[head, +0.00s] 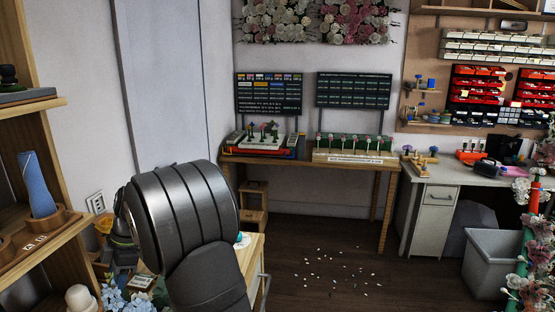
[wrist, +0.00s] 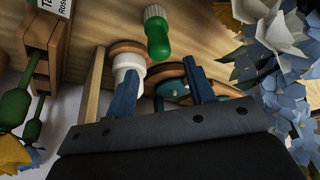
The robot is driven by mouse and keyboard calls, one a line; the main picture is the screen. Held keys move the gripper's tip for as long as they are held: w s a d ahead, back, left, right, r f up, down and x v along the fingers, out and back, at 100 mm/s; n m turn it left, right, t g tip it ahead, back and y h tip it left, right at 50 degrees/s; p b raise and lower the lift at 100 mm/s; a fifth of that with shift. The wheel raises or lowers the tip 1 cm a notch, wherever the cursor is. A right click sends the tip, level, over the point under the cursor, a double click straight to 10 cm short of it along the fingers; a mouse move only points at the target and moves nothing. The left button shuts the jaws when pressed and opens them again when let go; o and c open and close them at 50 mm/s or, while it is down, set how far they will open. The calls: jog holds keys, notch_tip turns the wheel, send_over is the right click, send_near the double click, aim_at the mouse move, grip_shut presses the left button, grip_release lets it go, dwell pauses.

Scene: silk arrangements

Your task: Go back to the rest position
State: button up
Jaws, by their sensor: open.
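My gripper (wrist: 160,72) shows in the wrist view as two blue fingers reaching up from a dark bar. The fingers stand apart, with nothing clearly held between them. A white cylinder on a round wooden piece (wrist: 124,46) is close by the left finger; I cannot tell whether they touch. A wooden ring-like part with a teal disc (wrist: 174,88) shows behind and between the fingers. In the head view my grey arm fills the lower left, and the gripper is hidden or too unclear to make out there.
In the wrist view, a green bottle (wrist: 156,34) is beyond the fingers, blue and white flowers (wrist: 286,62) crowd the right, and a labelled wooden rack (wrist: 38,45) is at left. In the head view, wooden shelves (head: 40,118) stand left; scattered petals (head: 340,268) lie on open floor.

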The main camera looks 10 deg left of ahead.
aim_at(110, 307)
jog(key=x, duration=0.7)
jog(key=shift+s+a+f, duration=0.1)
jog(key=shift+s+f, duration=0.1)
jog(key=shift+f, duration=0.1)
notch_tip(110, 307, up, 4)
jog(key=shift+f, duration=0.1)
jog(key=w+d+r, duration=0.5)
jog(key=d+r, duration=0.2)
jog(key=d, duration=0.3)
jog(key=w+d+m+t, duration=0.3)
jog(key=w+d+m, duration=0.1)
jog(key=w+m, duration=0.5)
jog(key=w+d+m+t, duration=0.4)
jog(key=w+m, duration=0.5)
jog(key=m, duration=0.4)
jog(key=shift+w+d+f+h, duration=0.2)
jog(key=shift+d+f+h, duration=0.1)
jog(key=shift+d+h, duration=0.15)
jog(key=shift+o, duration=0.4)
